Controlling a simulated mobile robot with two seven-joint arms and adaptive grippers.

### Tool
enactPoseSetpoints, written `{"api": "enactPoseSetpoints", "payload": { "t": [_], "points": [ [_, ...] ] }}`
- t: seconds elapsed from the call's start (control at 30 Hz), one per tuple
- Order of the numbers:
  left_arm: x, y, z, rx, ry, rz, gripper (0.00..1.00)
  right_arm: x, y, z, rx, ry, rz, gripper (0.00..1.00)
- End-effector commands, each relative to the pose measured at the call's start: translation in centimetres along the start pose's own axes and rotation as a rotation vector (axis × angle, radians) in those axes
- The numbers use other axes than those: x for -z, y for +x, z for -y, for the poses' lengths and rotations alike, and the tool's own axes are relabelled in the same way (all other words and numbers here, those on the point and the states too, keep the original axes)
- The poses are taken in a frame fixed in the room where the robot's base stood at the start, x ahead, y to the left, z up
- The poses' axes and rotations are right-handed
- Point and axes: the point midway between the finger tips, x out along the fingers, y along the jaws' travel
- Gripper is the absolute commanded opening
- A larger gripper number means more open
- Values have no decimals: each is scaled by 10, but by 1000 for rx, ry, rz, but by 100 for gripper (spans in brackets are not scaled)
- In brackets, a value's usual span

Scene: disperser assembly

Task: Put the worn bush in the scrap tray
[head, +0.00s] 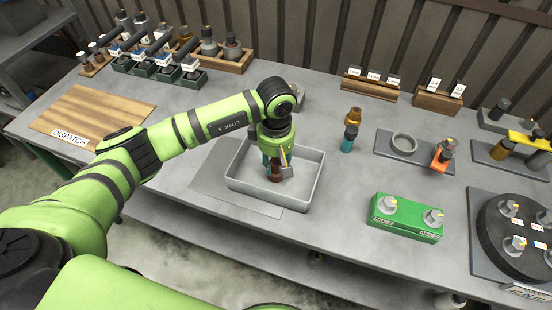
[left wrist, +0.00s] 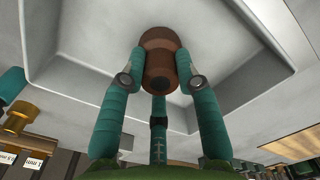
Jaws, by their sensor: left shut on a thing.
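The worn bush is a dark brown cylinder (head: 274,175), seen inside the outline of the scrap tray. It also shows in the left wrist view (left wrist: 161,55), with a wider far end and a dark hole in its near end. My left gripper (head: 277,168) points down and is shut on the bush, with teal fingers (left wrist: 158,80) on its sides. The scrap tray (head: 308,175) is a pale grey, shallow open box. Its floor lies behind the bush in the wrist view. I cannot tell whether the bush touches that floor. My right gripper is not in view.
A brown-and-teal part (head: 349,138) stands right of the tray. Farther right are a green block with knobs (head: 407,218), a grey plate with a ring (head: 404,144) and a black round turntable (head: 515,235). A wooden dispatch board (head: 92,113) lies at left.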

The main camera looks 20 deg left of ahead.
Motion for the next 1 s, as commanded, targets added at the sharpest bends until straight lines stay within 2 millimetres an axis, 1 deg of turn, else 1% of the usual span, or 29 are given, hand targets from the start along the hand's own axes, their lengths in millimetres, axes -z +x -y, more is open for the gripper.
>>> {"api": "enactPoseSetpoints", "payload": {
  "t": [0.13, 0.27, 0.3, 0.33, 0.63, 0.77, 0.8, 0.87, 1.0],
  "points": [
    [0, 0, -1, -2, 1, 0, 0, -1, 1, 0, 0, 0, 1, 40],
    [0, 4, -1, -3, 1, -1, 0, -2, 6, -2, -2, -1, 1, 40],
    [0, 3, 0, -1, 1, 0, 44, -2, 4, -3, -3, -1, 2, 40],
    [0, 2, 0, -1, 1, 0, 56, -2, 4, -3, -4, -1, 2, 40],
    [0, 2, 0, -1, 1, 0, 56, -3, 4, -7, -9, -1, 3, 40],
    [0, -3, 0, 0, 0, 1, 56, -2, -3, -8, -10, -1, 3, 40],
    [0, -5, -1, -4, 1, -1, 56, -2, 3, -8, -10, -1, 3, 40],
    [0, -13, -2, -6, 2, 0, 56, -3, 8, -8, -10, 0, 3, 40],
    [1, -41, -2, -8, 2, -3, 56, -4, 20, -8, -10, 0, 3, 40]
  ]
}}
